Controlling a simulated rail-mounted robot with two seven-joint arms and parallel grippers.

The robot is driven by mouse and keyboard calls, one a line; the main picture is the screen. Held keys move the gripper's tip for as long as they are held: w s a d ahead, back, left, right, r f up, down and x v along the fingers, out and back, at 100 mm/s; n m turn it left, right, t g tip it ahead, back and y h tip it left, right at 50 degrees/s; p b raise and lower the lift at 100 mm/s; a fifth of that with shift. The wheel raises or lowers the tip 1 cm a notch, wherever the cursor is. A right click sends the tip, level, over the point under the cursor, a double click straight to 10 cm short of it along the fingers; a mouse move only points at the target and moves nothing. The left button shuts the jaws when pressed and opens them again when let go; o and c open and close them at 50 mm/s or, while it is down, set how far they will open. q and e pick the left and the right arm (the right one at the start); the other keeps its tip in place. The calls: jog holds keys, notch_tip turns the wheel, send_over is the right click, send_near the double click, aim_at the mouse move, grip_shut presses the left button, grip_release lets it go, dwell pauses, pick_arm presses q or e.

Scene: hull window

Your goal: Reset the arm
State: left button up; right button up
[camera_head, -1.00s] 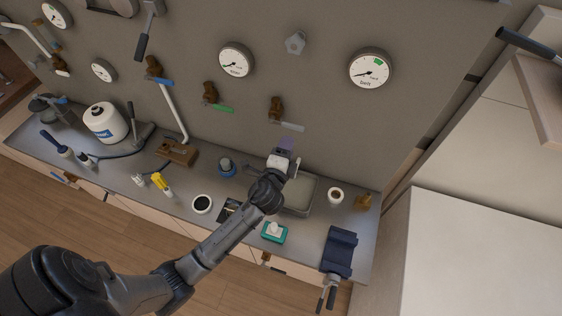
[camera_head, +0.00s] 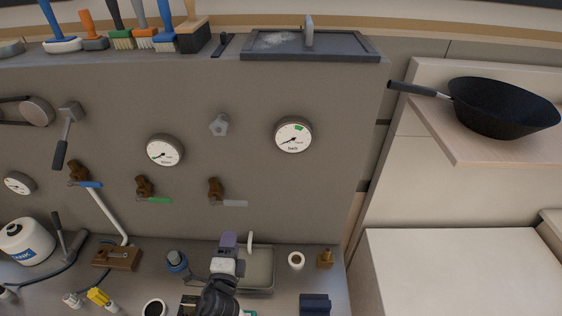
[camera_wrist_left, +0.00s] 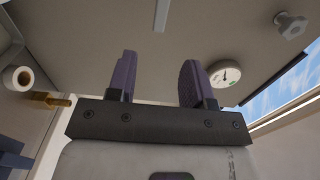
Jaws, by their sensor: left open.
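My left gripper (camera_head: 229,243) is at the lower middle of the head view, over the workbench and in front of the grey tray (camera_head: 262,268). In the left wrist view its two purple fingers (camera_wrist_left: 158,80) stand apart, with nothing between them. The wall panel lies beyond the fingers there. The left arm comes up from the bottom edge of the head view, and most of it is out of view. My right gripper shows in neither view.
The wall carries gauges (camera_head: 293,135), a green-handled valve (camera_head: 146,188) and a grey-handled valve (camera_head: 217,191). A white cup (camera_head: 296,260), a brass fitting (camera_head: 325,259) and a blue vise (camera_head: 315,303) stand right of the gripper. A black wok (camera_head: 500,108) rests on a shelf at right.

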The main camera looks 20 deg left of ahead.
pick_arm(q)
jog(key=s+f+n+g+h, duration=0.2)
jog(key=s+f+n+g, duration=0.4)
jog(key=n, duration=0.5)
jog(key=s+d+r+g+h+p, duration=0.2)
jog(key=s+d+r+g+p, duration=0.1)
jog(key=s, duration=0.7)
jog(key=s+d+r+g+h+p, duration=0.3)
jog(key=s+d+g+p, duration=0.1)
jog(key=s+p, duration=0.4)
jog(key=shift+s+d+n, duration=0.3)
jog(key=shift+s+d, duration=0.25)
jog(key=shift+s, duration=0.5)
jog(key=shift+r, duration=0.1)
